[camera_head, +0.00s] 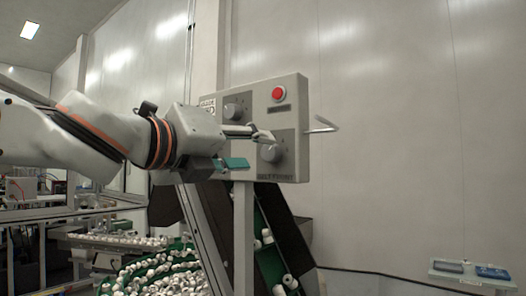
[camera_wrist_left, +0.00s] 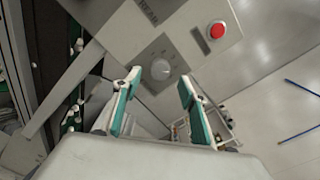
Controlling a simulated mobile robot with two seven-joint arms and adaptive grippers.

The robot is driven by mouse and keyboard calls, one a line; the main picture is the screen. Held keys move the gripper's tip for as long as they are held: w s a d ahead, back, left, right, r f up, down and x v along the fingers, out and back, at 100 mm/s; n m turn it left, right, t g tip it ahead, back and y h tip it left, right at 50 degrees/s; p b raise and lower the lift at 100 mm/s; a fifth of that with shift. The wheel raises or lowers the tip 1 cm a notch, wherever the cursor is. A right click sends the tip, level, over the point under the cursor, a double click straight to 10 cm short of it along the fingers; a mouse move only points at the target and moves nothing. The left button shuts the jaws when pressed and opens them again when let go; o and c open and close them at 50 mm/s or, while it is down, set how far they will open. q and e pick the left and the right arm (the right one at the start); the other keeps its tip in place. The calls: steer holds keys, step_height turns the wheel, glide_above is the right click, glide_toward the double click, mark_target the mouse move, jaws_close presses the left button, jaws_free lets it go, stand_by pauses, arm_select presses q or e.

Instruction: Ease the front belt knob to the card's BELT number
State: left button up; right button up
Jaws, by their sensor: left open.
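The front belt knob (camera_head: 272,152) is a round grey dial at the lower right of the grey control box, above a label reading BELT FRONT. My left gripper (camera_head: 250,149) reaches in from the left, open, with one finger above the other beside the knob. In the left wrist view the knob (camera_wrist_left: 160,69) shows between and just beyond the open fingertips (camera_wrist_left: 160,79); I see no clear contact. A small white printed card (camera_head: 207,104) is at the box's upper left; its print is too small to read. My right gripper is out of view.
A second knob (camera_head: 233,110) sits higher left on the box, and a red button (camera_head: 278,93) above the front knob. A bent light rod (camera_head: 322,125) sticks out right of the box. A shelf with blue trays (camera_head: 470,270) is at right.

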mark_target(267, 152)
arm_select(q)
steer(key=shift+x, duration=2.2)
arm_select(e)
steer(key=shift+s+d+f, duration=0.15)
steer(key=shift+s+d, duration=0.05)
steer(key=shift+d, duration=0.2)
arm_select(q)
steer(key=shift+s, duration=0.1)
steer(key=c, duration=1.1)
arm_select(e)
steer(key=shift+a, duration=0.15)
